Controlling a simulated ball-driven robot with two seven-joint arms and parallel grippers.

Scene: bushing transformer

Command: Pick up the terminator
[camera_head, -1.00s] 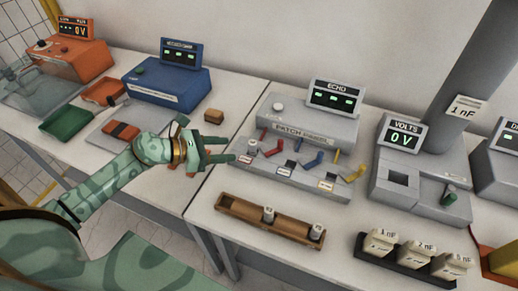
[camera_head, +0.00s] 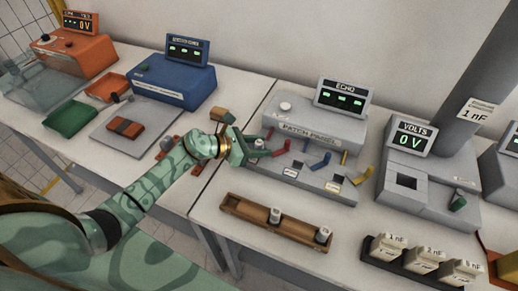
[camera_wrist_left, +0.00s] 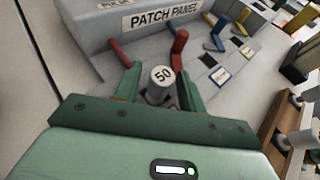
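A light grey cylindrical terminator marked 50 (camera_wrist_left: 160,80) stands at the left end of the patch panel. Its top also shows in the head view (camera_head: 259,143). My left gripper (camera_wrist_left: 158,84) is open, with one green finger on each side of the terminator. A gap shows between the fingers and the cylinder, and I cannot tell whether either touches it. The same gripper shows in the head view (camera_head: 255,150) at the panel's left edge. Two similar grey cylinders stand in a wooden tray (camera_head: 250,213), one near its middle (camera_head: 274,215) and one at its right end (camera_head: 322,235).
The patch panel (camera_head: 315,133) has red, blue and yellow levers (camera_head: 281,148) close beside my fingers. A volts meter unit (camera_head: 425,188) and a rack of nF blocks (camera_head: 420,260) stand to the right. A blue unit (camera_head: 175,80) stands at the left.

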